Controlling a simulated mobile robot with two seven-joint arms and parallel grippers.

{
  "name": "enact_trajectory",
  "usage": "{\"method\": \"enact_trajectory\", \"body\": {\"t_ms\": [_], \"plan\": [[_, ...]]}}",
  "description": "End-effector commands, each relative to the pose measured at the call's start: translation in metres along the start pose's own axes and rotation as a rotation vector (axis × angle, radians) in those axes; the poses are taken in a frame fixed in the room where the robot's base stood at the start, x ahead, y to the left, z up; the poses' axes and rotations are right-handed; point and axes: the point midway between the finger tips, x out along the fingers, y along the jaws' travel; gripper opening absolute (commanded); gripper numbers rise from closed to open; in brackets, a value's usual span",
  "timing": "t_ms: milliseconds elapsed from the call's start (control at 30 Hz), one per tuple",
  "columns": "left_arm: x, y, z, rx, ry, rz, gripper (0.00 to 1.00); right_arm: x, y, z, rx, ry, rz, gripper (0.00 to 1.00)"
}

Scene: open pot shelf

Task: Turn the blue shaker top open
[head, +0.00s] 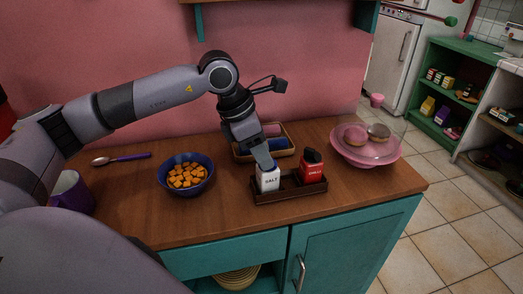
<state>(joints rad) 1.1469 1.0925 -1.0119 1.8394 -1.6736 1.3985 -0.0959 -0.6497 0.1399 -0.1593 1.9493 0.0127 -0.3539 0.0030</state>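A white shaker labelled SALT (268,181) stands upright at the left end of a small dark brown caddy (291,193). My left gripper (266,163) points down at the salt shaker's top and seems to touch it. The gripper covers most of that top; only a little blue shows at its tip. I cannot tell whether its fingers are closed on the top. A red shaker (312,171) with a black top stands at the caddy's right end. My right gripper is not in view.
A wicker basket (287,151) with pink and blue contents sits behind the shakers. A blue bowl of orange cubes (186,184) is left. A pink stand (364,155) with doughnuts is right.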

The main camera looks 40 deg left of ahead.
Motion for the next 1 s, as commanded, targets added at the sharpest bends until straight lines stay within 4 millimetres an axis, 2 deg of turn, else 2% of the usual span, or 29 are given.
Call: {"method": "enact_trajectory", "body": {"t_ms": [267, 700, 1000], "plan": [[-0.004, 0.000, 0.000, 0.000, -0.001, 0.001, 0.39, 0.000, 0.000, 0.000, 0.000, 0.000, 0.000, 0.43], [-0.065, 0.001, 0.000, -0.001, -0.001, 0.002, 0.39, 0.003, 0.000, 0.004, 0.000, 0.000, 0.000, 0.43], [-0.072, 0.000, 0.000, 0.000, 0.000, 0.000, 0.39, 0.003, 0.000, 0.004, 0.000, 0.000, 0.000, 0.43]]}}
